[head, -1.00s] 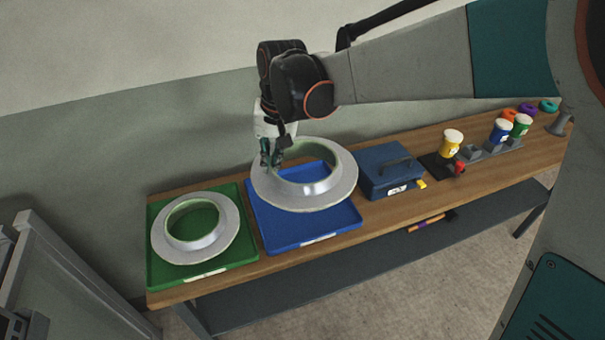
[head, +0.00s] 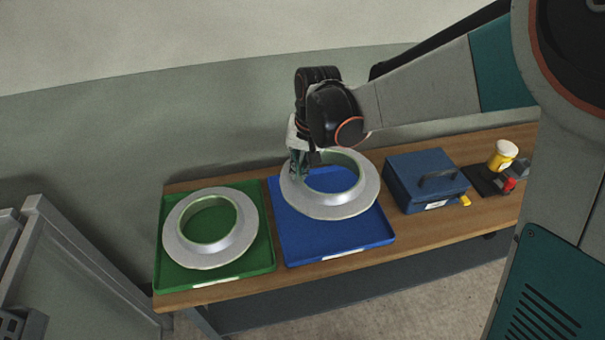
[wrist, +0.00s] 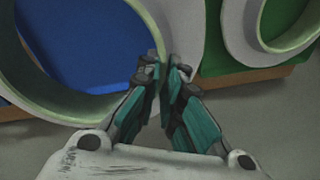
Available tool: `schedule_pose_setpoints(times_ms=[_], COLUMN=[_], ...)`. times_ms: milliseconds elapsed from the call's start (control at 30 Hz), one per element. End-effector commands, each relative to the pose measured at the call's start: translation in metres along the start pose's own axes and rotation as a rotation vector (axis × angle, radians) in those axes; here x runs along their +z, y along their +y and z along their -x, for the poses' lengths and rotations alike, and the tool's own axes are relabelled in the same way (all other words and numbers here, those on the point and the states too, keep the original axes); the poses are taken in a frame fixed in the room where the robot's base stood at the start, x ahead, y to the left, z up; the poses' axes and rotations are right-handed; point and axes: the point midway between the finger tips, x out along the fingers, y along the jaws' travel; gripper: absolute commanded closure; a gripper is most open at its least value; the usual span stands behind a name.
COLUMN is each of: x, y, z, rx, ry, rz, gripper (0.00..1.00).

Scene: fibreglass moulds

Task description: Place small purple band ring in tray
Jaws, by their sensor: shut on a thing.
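A pale grey flanged ring (head: 330,208) with a green inner wall is over the blue tray (head: 318,243), towards its back; it looks slightly raised, but the gap is hard to tell. My gripper (head: 299,172) is shut on this ring's wall at its back left. In the wrist view, the fingertips (wrist: 164,72) pinch the green-lined rim of the ring (wrist: 185,35), and blue tray floor shows through the hole. A similar, somewhat smaller-looking ring (head: 190,253) lies flat in the green tray (head: 245,258). No purple band shows on either ring.
A blue box (head: 430,193) with a handle stands right of the blue tray. Farther right are a yellow jar (head: 502,156) and a red item (head: 509,184) on a dark base. The wall runs behind the wooden bench (head: 310,272). Grey cabinets stand at the left.

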Motion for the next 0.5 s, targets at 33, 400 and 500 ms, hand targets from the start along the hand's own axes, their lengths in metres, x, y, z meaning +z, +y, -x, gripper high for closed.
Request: schedule_pose_setpoints(times_ms=[33, 400, 500], x=[0.001, 0.005, 0.006], y=[0.002, 0.008, 0.009], z=[-0.015, -0.052, -0.062], rx=[0.000, 0.000, 0.000], ry=[0.000, 0.000, 0.000], rz=[0.000, 0.000, 0.000], gripper=[1.00, 1.00, 1.00])
